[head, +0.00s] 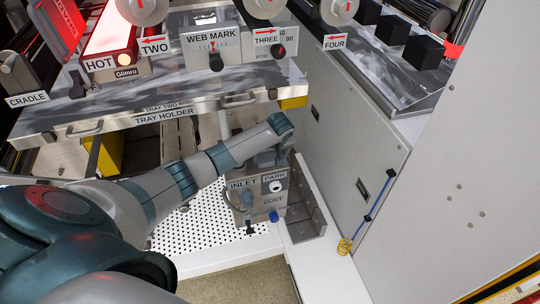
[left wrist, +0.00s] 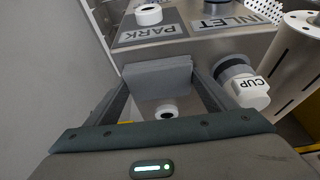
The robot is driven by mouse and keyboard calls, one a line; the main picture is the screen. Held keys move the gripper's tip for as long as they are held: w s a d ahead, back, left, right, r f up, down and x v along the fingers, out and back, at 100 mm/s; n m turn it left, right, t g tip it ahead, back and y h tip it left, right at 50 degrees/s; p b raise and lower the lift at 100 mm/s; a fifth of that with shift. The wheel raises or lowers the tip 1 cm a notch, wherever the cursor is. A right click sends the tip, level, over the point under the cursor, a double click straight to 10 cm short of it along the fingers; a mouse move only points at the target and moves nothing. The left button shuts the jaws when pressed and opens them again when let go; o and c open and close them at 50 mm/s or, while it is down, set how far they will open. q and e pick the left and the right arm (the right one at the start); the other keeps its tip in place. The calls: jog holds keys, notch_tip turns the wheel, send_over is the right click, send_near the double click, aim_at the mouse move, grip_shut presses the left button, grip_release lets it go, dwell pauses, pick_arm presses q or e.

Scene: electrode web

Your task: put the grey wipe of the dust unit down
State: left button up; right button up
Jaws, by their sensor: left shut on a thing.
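The dust unit (head: 259,212) is a grey metal box with INLET, PARK and DUST labels, standing on the white perforated shelf. My left gripper (head: 272,157) is just above and behind its top, partly hidden by my own wrist. In the left wrist view, my left gripper (left wrist: 165,88) is shut on a grey block, the wipe (left wrist: 157,76), held between the fingertips. The wipe is close to the PARK label (left wrist: 150,33); I cannot tell whether it touches the unit. The wipe is not clear in the head view. My right gripper is out of view.
A white CUP piece (left wrist: 247,88) is right of the fingers, beside a large pale cylinder (left wrist: 296,60). The tray holder (head: 165,116) is above and left of the arm. A grey panel (head: 345,130) stands to the right. The perforated shelf (head: 190,232) has bare room.

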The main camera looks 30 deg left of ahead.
pick_arm(q)
jog(key=o, duration=1.1)
jog(key=shift+s+d+f, duration=0.2)
jog(key=shift+s+f, duration=0.05)
jog(key=shift+f, duration=0.4)
jog(key=shift+s, duration=0.1)
jog(key=shift+a+r, duration=0.2)
jog(key=shift+r, duration=0.25)
jog(key=w+b+v, duration=0.1)
jog(key=v, duration=1.1)
jog(key=shift+r, duration=0.35)
